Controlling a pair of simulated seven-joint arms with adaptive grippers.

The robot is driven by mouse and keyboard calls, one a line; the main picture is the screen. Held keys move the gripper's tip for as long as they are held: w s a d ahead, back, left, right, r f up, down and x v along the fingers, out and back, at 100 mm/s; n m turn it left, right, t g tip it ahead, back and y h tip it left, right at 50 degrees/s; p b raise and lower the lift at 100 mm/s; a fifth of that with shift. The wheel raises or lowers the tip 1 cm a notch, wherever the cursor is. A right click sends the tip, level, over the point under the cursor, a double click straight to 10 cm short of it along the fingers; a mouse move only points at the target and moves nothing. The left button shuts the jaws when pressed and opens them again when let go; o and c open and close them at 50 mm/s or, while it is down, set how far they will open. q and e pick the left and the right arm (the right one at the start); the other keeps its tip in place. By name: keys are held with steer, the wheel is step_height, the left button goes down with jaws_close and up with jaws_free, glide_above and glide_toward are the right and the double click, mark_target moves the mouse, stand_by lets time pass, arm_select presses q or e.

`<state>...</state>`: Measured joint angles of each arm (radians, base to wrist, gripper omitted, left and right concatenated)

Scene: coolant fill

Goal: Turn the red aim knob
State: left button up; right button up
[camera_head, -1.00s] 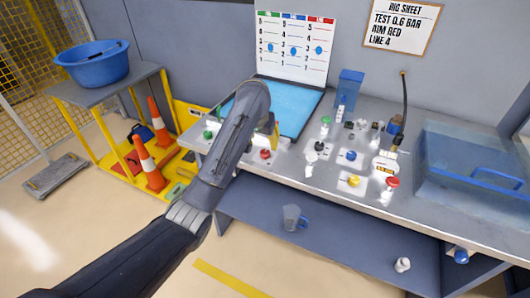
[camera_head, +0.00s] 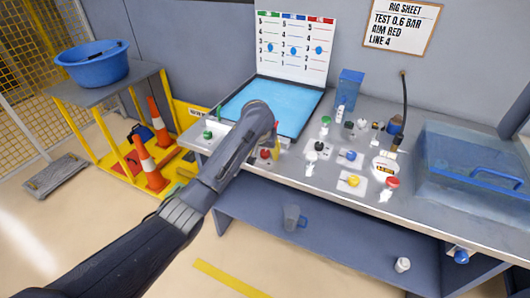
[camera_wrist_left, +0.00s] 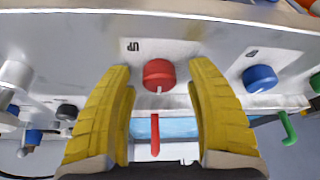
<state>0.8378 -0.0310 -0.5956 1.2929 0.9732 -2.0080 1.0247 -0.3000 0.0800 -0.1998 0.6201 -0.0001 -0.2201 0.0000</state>
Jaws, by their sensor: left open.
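A red knob (camera_head: 265,154) stands on the front left of the bench in the head view. In the left wrist view the red knob (camera_wrist_left: 159,74) sits on a pale plate marked UP, which appears upside down. My left gripper (camera_head: 273,146) is over it, partly hidden behind its own wrist in the head view. In the left wrist view its two yellow fingers (camera_wrist_left: 161,68) are open, one on each side of the knob, with gaps visible. A red upright lever or rod (camera_wrist_left: 155,134) shows below the knob. My right gripper is not in view.
A blue knob (camera_wrist_left: 259,78) is beside the red one in the wrist view. A green knob (camera_head: 208,134) is at the bench's left end. A blue screen-like panel (camera_head: 240,97) lies behind. Yellow (camera_head: 353,181) and red-topped (camera_head: 392,183) fittings stand to the right.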

arm_select(q)
steer(key=shift+o, duration=0.2)
jaws_close()
stand_by(0.3)
steer(key=shift+r+m+g+h, duration=0.1)
steer(key=shift+m+g+h, duration=0.3)
steer(key=shift+m, duration=1.05)
steer(key=shift+m+g+h, duration=0.1)
steer(key=shift+m+h, duration=0.5)
steer(key=shift+m, duration=0.85)
steer(key=shift+c, duration=0.2)
jaws_free()
